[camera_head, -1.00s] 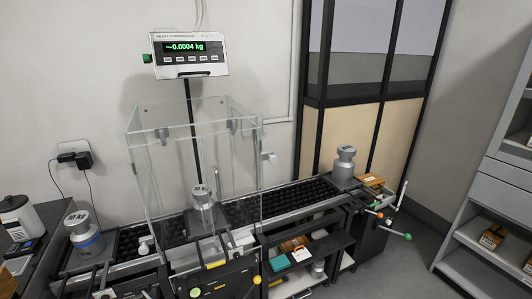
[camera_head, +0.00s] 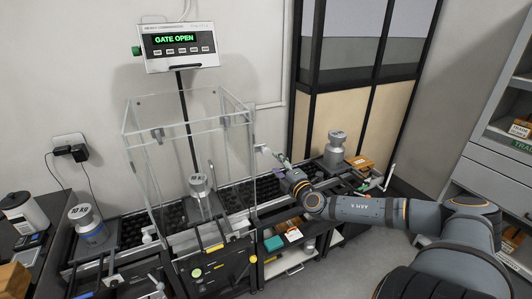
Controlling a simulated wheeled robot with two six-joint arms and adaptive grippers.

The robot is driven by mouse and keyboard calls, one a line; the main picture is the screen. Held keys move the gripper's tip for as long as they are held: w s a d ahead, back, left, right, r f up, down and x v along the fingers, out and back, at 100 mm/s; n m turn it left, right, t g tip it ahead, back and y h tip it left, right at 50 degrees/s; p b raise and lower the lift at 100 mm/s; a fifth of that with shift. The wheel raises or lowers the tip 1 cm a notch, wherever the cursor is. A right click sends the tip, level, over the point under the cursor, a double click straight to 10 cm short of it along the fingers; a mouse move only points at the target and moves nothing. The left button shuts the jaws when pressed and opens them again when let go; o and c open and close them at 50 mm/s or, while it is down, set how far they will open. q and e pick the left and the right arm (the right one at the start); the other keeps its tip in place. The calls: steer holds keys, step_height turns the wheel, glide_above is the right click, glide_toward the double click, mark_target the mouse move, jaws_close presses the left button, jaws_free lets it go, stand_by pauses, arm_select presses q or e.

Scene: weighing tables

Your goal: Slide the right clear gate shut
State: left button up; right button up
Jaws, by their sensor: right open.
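The clear weighing enclosure (camera_head: 170,118) stands around a grey weight (camera_head: 199,187) on the balance. Its right clear gate (camera_head: 240,150) is see-through, so how far it stands open is hard to tell. A small pale handle (camera_head: 263,149) juts out on its right side. My right gripper (camera_head: 280,162) is open and empty, just right of the handle, pointing left; I cannot tell whether it touches it. The display (camera_head: 178,46) above reads "GATE OPEN". My left gripper is not in view.
A weight (camera_head: 86,223) stands on the left and another weight (camera_head: 336,146) on the right, beside an orange-brown box (camera_head: 359,162). Black roller track runs between them. A shelf unit with boxes (camera_head: 520,130) stands at far right.

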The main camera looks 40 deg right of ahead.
mark_target(267, 153)
arm_select(q)
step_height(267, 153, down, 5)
steer(key=b, duration=0.4)
arm_select(e)
steer(key=x, duration=0.4)
steer(key=shift+w+d+f, duration=0.15)
steer(key=shift+w+f, duration=0.05)
steer(key=shift+f, duration=0.05)
steer(key=p+x, duration=0.2)
steer(key=r+p+x, duration=0.1)
steer(key=p+x, duration=0.1)
steer(key=shift+w+d, duration=0.15)
steer(key=shift+w, duration=0.15)
steer(key=shift+w+f+p, duration=0.3)
steer(key=shift+w+p, duration=0.05)
steer(key=shift+w, duration=0.15)
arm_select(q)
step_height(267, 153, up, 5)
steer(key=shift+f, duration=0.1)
arm_select(e)
jaws_close()
